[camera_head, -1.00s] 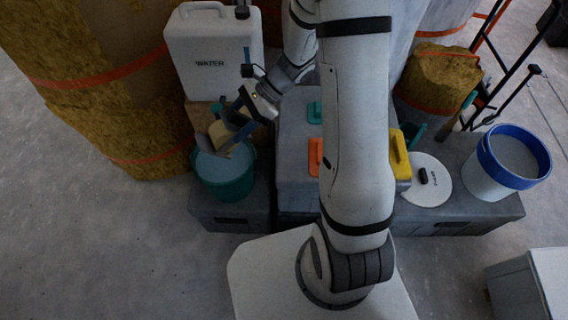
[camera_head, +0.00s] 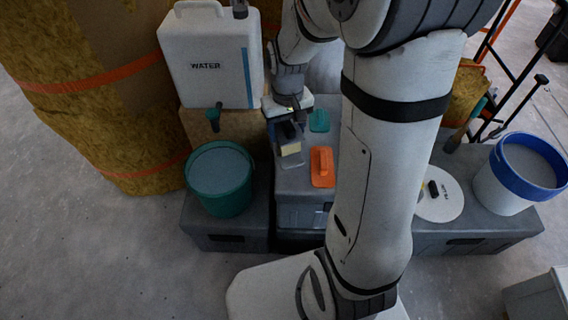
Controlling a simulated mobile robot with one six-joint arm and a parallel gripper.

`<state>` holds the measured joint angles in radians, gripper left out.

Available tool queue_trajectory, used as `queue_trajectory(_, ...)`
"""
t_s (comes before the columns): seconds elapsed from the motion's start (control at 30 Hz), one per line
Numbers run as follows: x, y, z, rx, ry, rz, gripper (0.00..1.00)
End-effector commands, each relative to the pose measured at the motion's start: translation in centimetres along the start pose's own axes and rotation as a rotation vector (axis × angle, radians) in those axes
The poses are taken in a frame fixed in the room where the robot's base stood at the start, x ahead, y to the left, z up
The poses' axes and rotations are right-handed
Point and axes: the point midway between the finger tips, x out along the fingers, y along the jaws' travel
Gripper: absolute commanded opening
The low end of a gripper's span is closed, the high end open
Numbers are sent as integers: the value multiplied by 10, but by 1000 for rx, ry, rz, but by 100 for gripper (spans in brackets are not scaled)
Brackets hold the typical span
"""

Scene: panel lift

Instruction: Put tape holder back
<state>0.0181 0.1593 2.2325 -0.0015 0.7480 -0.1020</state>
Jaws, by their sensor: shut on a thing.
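My gripper (camera_head: 287,112) points down above the left part of the grey case (camera_head: 290,180). It is shut on a small piece with a dark top, a pale yellow block and a grey lower part, which I take as the tape holder (camera_head: 291,149). The piece is close to the case top, left of an orange handled tool (camera_head: 322,167). I cannot tell whether it touches the case. A teal handled tool (camera_head: 319,120) lies behind the orange one. My arm hides the right part of the case.
A teal bucket (camera_head: 219,205) stands at left, below a white water canister (camera_head: 209,62) with a tap. At right are a round white lid (camera_head: 441,195) and a blue-rimmed white bucket (camera_head: 508,185). Tall yellow insulation rolls (camera_head: 75,110) stand at left.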

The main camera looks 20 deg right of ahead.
Motion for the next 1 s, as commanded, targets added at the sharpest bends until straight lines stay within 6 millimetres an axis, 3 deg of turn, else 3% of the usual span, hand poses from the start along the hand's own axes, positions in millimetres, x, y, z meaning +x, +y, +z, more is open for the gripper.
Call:
queue_trajectory(0.03,14,0,1,0,-5,-1,33)
queue_trajectory(0.13,33,0,1,2,-6,-1,33)
queue_trajectory(0.37,52,0,1,4,-3,-1,33)
queue_trajectory(0.6,84,0,1,5,-6,-2,33)
queue_trajectory(0.67,85,0,1,5,-4,-1,29)
queue_trajectory(0.8,84,0,1,6,-3,-1,29)
queue_trajectory(0.83,84,0,1,6,-4,-2,62)
queue_trajectory(1.0,84,0,1,6,-4,-2,76)
